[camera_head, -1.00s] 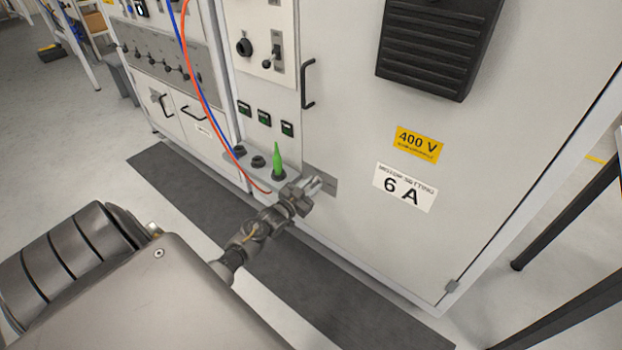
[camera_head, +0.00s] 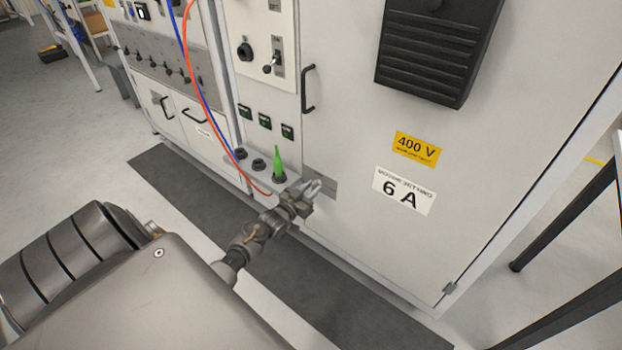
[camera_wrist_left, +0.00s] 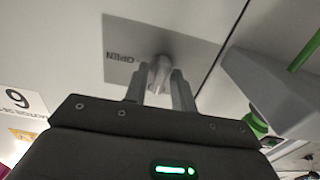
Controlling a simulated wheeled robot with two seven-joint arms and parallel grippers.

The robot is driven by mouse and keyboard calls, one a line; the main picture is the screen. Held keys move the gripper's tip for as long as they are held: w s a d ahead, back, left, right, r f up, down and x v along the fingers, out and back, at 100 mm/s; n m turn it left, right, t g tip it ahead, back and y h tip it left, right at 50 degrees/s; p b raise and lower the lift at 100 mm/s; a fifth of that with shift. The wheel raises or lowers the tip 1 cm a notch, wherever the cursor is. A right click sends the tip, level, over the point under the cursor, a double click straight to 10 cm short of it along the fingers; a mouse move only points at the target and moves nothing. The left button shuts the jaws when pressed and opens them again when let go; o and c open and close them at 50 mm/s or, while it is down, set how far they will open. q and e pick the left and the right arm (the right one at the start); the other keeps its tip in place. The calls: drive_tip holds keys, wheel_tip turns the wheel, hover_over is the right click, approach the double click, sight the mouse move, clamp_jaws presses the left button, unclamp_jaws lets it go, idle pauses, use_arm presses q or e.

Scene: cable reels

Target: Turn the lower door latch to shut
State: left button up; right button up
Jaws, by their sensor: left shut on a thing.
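The lower door latch sits on a grey plate (camera_head: 327,189) low on the large cabinet door (camera_head: 370,215). In the left wrist view the plate (camera_wrist_left: 135,45) carries a word that looks like "OPEN", seen reversed. The latch knob (camera_wrist_left: 159,72) stands out from the plate, between my fingers. My left gripper (camera_head: 312,188) is shut on this latch knob, and it also shows in the left wrist view (camera_wrist_left: 160,88). In the head view the gripper covers most of the latch. My right gripper is out of view.
A green cone-shaped piece (camera_head: 278,163) stands on a small grey ledge just left of the gripper. A red cable (camera_head: 215,125) and a blue cable (camera_head: 202,100) hang left of it. A black door handle (camera_head: 308,90) is above. A dark mat (camera_head: 200,200) lies on the floor.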

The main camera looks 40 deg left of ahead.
use_arm(q)
drive_tip(key=o, duration=0.7)
drive_tip(key=shift+c, duration=0.2)
drive_tip(key=shift+s, duration=0.1)
drive_tip(key=s+p, duration=0.2)
drive_tip(key=s, duration=0.8)
drive_tip(key=shift+s+d, duration=0.15)
drive_tip(key=shift+s, duration=0.15)
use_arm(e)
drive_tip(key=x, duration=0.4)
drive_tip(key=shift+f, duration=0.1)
